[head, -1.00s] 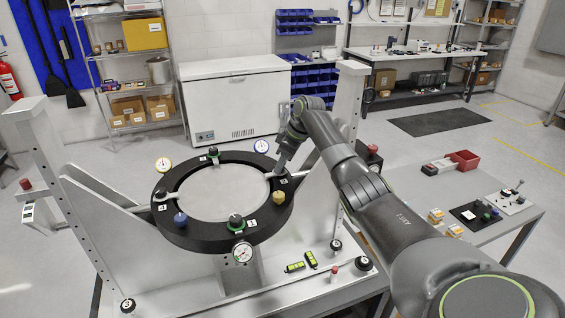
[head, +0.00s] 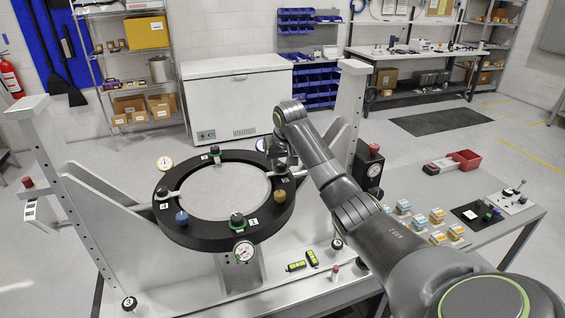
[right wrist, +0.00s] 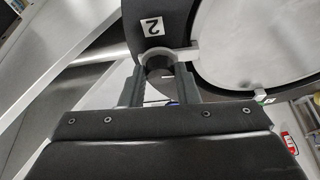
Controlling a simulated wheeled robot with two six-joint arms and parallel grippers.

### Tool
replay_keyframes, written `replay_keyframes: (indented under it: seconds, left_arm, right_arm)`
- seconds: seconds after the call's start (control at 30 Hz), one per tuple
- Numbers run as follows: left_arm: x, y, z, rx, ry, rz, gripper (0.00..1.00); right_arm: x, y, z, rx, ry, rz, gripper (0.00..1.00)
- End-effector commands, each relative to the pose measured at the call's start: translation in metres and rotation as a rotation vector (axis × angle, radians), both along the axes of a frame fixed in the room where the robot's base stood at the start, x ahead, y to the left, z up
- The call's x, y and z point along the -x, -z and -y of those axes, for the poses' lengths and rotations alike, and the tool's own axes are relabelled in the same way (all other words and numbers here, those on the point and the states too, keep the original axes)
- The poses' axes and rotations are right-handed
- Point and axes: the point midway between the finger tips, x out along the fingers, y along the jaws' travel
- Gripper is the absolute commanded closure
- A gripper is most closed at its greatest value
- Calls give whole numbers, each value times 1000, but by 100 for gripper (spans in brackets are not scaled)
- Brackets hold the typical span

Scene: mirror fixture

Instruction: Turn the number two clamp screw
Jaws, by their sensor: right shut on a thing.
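The black ring fixture (head: 172,232) holds a round pale mirror (head: 222,196), with clamp screws and colored knobs around its rim. In the right wrist view the number two label (right wrist: 152,26) lies on the black ring beside the dark round clamp screw (right wrist: 158,66). My right gripper (right wrist: 161,76) is shut on this screw, one finger on each side. In the head view my right gripper (head: 282,171) is at the ring's right side, partly covering the screw. Other clamps show at the back (head: 215,152) and front (head: 238,220). My left gripper is not in view.
A dial gauge (head: 244,251) hangs at the ring's front. Two grey posts (head: 352,95) flank the fixture. A black box with a red button (head: 369,168) stands behind my arm.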

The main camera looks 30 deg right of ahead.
Motion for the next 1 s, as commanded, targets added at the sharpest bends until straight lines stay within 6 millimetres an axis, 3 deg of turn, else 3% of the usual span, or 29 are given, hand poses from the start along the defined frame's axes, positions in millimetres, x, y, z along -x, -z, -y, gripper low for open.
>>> replay_keyframes:
  seconds: [0.6,1.0]
  left_arm:
    - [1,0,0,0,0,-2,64]
    - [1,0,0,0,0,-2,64]
  right_arm:
    - [-4,-2,-5,-1,559,3,94]
    - [-5,-1,-6,-1,761,2,94]
